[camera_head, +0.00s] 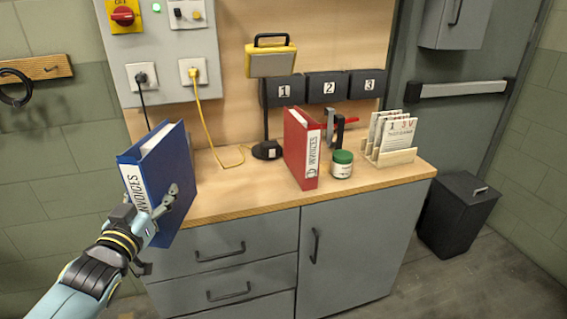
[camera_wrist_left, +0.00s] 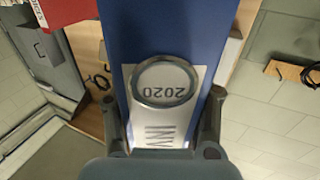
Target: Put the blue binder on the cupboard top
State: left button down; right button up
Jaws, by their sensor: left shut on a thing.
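The blue binder (camera_head: 171,170) is upright at the left end of the cupboard, its white "INVOICES" label facing me. My left gripper (camera_head: 160,207) is shut on its spine side, low down. In the left wrist view the binder (camera_wrist_left: 170,35) fills the space between the fingers (camera_wrist_left: 162,125), with its ring hole and a "2020" label showing. The cupboard top (camera_head: 235,203) is light wood. The binder overlaps its left front edge in the head view; I cannot tell whether it touches the top. My right gripper is not in view.
A red binder (camera_head: 301,150) stands mid-top, beside a green-lidded jar (camera_head: 342,165). A yellow lamp (camera_head: 270,62) stands behind, and a card rack (camera_head: 395,158) is at the right. A yellow cable (camera_head: 205,130) hangs to the top. Bare wood lies left of the red binder.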

aim_at(257, 182)
jog(key=i+l, duration=0.25)
jog(key=i, duration=0.2)
jog(key=i+l, duration=0.25)
jog(key=i, duration=0.2)
